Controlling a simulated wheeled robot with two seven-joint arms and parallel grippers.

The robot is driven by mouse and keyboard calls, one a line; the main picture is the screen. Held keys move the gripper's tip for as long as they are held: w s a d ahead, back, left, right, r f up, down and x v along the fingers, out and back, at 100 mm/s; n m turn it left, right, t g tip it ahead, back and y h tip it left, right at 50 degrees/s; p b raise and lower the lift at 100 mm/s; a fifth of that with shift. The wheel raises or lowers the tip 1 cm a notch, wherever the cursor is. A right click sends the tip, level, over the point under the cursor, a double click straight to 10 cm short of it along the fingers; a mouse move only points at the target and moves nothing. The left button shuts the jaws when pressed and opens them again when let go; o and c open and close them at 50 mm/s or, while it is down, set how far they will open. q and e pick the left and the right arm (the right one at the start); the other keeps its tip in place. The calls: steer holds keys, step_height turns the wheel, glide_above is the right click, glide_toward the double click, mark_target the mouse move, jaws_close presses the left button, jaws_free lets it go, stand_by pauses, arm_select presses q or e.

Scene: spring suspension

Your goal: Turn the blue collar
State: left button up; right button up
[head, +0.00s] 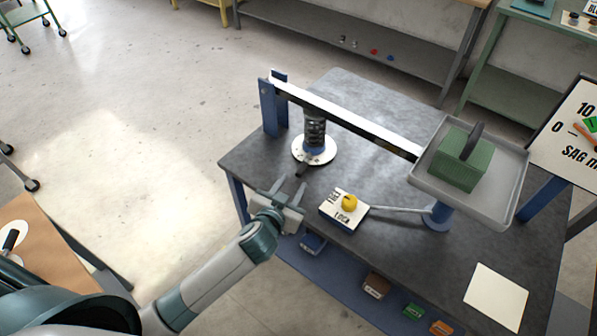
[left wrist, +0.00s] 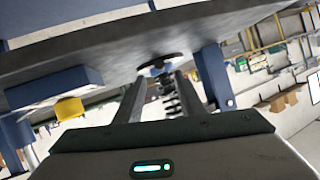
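The blue collar (head: 313,150) sits low around the dark coil spring (head: 314,128), just above a round white plate (head: 327,154). A short dark handle (head: 302,169) sticks out near it toward my left gripper. My left gripper (head: 289,188) is open and empty at the table's near edge, its fingers pointing toward the collar but apart from it. In the left wrist view, the picture appears inverted; the spring (left wrist: 170,101) and a bit of the collar (left wrist: 156,70) show beyond and between the fingers (left wrist: 160,95). My right gripper is out of view.
A hinged beam (head: 345,122) runs from a blue post (head: 268,105) above the spring to a tray (head: 508,190) bearing a green weight (head: 461,160). A block with a yellow knob (head: 349,203) stands right of my gripper. A white sheet (head: 496,297) lies at the table's near right.

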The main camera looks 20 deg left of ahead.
mark_target(299, 173)
arm_select(q)
steer(key=p+x, duration=0.1)
steer(key=x, duration=0.6)
steer(key=shift+w+f, duration=0.1)
steer(key=shift+w, duration=0.05)
jaws_close()
